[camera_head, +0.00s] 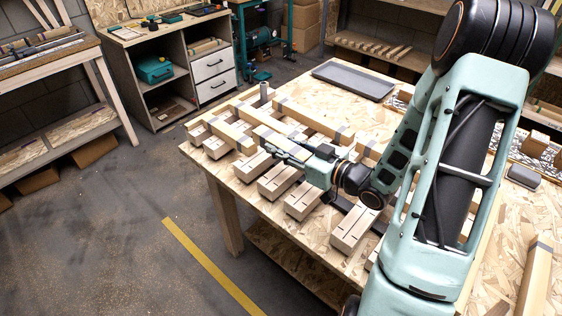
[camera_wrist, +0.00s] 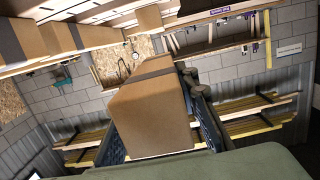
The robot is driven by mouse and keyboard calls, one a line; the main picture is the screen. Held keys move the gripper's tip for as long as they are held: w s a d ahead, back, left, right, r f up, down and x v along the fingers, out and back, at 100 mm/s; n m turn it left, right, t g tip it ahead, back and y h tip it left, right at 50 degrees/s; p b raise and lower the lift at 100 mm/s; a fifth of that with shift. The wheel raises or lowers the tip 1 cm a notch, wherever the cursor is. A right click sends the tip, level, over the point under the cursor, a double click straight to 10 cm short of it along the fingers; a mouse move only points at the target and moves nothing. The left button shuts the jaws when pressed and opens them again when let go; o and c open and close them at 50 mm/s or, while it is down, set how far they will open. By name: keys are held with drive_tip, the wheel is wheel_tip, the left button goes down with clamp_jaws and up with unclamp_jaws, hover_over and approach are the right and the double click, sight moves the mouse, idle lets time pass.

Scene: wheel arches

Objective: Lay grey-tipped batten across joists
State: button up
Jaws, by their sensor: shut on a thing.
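My gripper (camera_head: 275,141) is over the joists at the table's left side. In the wrist view it is shut on a pale wooden batten (camera_wrist: 150,112) with a grey band, which stands large between the two fingers. In the head view the held batten (camera_head: 245,115) runs slantwise from the gripper toward the back left; the gripper hides part of it. Whether it touches the joists I cannot tell. The joists (camera_head: 279,181) are pale timbers in a row, with their ends toward the table's front-left edge. Other grey-banded battens (camera_head: 308,118) lie slantwise across them on both sides.
A dark grey tray (camera_head: 353,80) lies at the back of the OSB-topped table (camera_head: 222,170). Another grey-banded timber (camera_head: 537,275) lies at the right. A short grey cylinder (camera_head: 264,93) stands upright behind the joists. My arm covers much of the table's right half.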

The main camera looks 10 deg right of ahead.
sight(281, 172)
drive_tip(key=shift+w+f+b, duration=0.15)
drive_tip(key=shift+f+b, duration=0.2)
drive_tip(key=shift+f, duration=0.15)
drive_tip(key=shift+f, duration=0.15)
drive_tip(key=shift+f+b, duration=2.2)
drive_tip(key=shift+f, duration=0.45)
drive_tip(key=shift+f+b, duration=0.55)
drive_tip(key=shift+f, duration=0.05)
drive_tip(key=o, duration=1.3)
drive_tip(key=shift+o, duration=0.2)
